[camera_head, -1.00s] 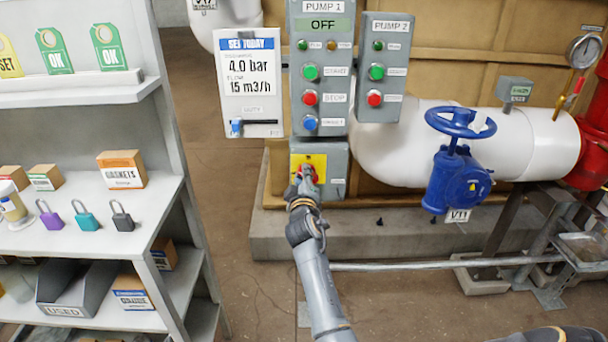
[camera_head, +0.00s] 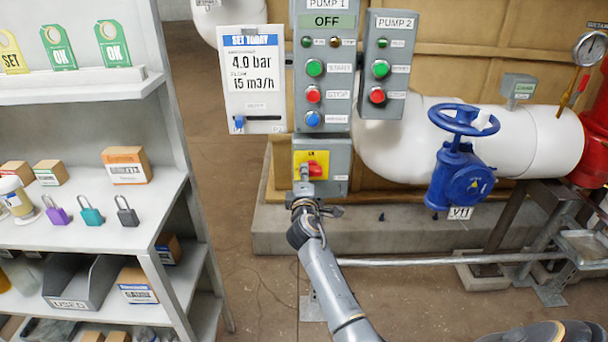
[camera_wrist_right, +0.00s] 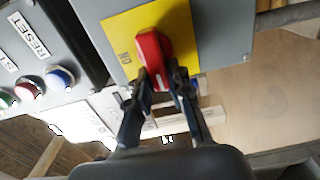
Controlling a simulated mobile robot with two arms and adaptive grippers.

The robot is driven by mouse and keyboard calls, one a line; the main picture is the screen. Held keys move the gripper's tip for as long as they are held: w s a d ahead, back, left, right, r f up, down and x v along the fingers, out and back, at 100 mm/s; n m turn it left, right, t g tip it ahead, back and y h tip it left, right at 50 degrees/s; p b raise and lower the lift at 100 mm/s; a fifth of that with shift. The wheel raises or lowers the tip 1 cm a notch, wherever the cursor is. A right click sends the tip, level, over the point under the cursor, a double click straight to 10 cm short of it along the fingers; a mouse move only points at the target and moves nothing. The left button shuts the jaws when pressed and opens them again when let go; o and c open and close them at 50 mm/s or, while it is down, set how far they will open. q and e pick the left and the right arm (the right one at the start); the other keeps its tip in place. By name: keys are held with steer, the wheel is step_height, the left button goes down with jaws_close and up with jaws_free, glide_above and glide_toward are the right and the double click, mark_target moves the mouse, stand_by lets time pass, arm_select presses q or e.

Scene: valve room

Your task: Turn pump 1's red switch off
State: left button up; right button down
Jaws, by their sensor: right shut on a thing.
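Pump 1's red switch (camera_head: 319,168) sits on a yellow plate (camera_head: 324,157) on the small grey box below the PUMP 1 panel. In the right wrist view the red handle (camera_wrist_right: 153,55) stands out from the yellow plate (camera_wrist_right: 122,28), which bears the word ON. My right gripper (camera_head: 304,186) reaches the switch from below. In the wrist view its two dark fingers (camera_wrist_right: 165,84) are closed on the handle's near end. The fingers hide part of the handle. The PUMP 1 display (camera_head: 327,20) reads OFF. My left gripper is not in view.
PUMP 1 buttons (camera_head: 314,94) sit above the switch box, with the PUMP 2 panel (camera_head: 385,65) to the right. A blue valve wheel (camera_head: 463,119) juts out farther right. Shelves (camera_head: 130,235) with padlocks and boxes stand at left. Floor shows between shelves and plinth.

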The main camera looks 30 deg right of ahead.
steer(key=shift+d+r, duration=0.15)
steer(key=c, duration=1.5)
jaws_free()
steer(key=shift+o, duration=1.4)
steer(key=shift+d, duration=0.1)
steer(key=v, duration=1.2)
steer(key=shift+w+f, duration=0.1)
steer(key=shift+f, duration=0.15)
